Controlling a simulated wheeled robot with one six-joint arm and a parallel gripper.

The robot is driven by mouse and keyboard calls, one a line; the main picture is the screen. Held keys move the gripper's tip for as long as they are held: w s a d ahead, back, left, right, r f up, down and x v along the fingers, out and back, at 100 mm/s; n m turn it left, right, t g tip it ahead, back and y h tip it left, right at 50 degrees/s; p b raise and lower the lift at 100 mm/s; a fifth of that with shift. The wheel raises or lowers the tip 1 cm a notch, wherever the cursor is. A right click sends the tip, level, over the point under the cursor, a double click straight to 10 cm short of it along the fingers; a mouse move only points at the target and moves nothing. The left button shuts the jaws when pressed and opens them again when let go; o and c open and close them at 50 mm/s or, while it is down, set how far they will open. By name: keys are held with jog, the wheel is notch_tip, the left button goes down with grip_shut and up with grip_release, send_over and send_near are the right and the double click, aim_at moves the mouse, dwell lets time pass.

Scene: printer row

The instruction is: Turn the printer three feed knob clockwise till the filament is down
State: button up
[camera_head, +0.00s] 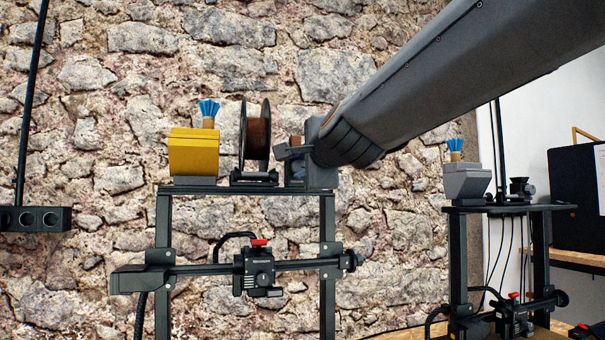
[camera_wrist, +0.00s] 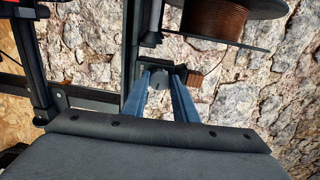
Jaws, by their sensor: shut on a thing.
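The printer in the middle of the head view has a dark frame (camera_head: 163,225) with a top bar. A yellow box (camera_head: 194,152) with a blue fluted piece (camera_head: 208,112) and a spool of brown filament (camera_head: 257,139) stand on that bar. My gripper (camera_wrist: 161,76) is at the bar's right end, and its fingers are mostly hidden in the head view. In the wrist view its two blue fingers are shut on a small dark grey knob-like part (camera_wrist: 158,80). I cannot make out the knob's turn or the filament's end. No printer number is readable.
A print head (camera_head: 259,268) with a red top sits on the lower crossbar. Another printer with a grey box (camera_head: 467,181) stands at the right, near a black cabinet (camera_head: 577,195). A stone wall (camera_head: 95,115) is close behind. A dark bar with round holes (camera_head: 36,219) shows at the left.

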dwell(0.5)
jog(key=o, duration=1.1)
jog(key=shift+c, duration=0.2)
jog(key=p+v, duration=0.1)
jog(key=v, duration=0.2)
jog(key=shift+w+r, duration=0.1)
jog(key=p+v, duration=0.4)
jog(key=p, duration=0.7)
jog(key=shift+s+d, duration=0.15)
jog(key=shift+s, duration=0.25)
